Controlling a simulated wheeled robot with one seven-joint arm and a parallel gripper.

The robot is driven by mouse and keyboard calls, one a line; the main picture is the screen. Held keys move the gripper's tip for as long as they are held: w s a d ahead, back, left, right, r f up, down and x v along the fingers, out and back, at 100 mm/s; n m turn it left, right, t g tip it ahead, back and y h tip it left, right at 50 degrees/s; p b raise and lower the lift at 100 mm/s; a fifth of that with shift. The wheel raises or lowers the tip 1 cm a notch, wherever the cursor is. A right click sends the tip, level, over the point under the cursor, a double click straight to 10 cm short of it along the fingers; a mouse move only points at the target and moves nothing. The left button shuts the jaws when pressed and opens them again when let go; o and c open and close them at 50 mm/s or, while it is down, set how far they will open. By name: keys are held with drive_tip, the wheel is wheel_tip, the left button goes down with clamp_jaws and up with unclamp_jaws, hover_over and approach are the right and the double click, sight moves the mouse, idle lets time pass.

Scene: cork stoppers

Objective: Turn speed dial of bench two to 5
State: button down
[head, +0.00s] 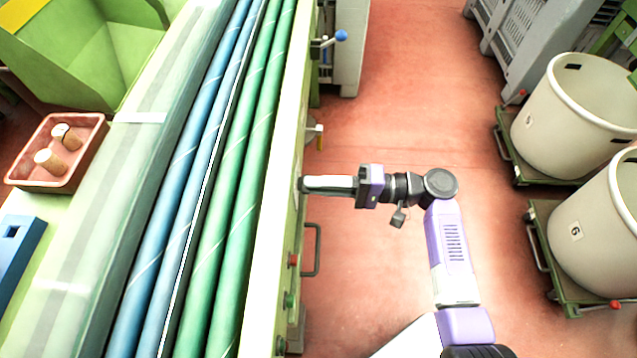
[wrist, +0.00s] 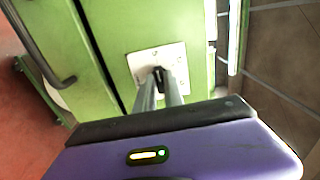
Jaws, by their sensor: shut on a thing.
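The speed dial (wrist: 158,73) is a small dark knob in the wrist view. It sits on a pale square scale plate (wrist: 141,61) fixed to the green side panel of the bench. My gripper (wrist: 160,80) is shut on the dial, with a finger on each side of it. The fingers hide much of the dial, and I cannot read the plate's marks or the dial's setting. In the head view my gripper (head: 305,184) reaches left from the arm to the bench's side (head: 287,190); the dial is hardly visible there.
A yellow-handled valve (head: 319,137), a blue-ball lever (head: 335,38), a red button (head: 293,260), a green button (head: 290,299) and a bar handle (head: 315,250) stick out along the bench side. Pale bins (head: 577,120) on green dollies stand right. The red floor between is clear.

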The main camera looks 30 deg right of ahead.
drive_tip(key=c, duration=1.4)
unclamp_jaws()
drive_tip(key=shift+c, duration=0.2)
drive_tip(key=shift+s+d, duration=0.1)
drive_tip(key=v, duration=0.7)
drive_tip(key=shift+s+d, duration=0.2)
drive_tip(key=shift+w, duration=0.1)
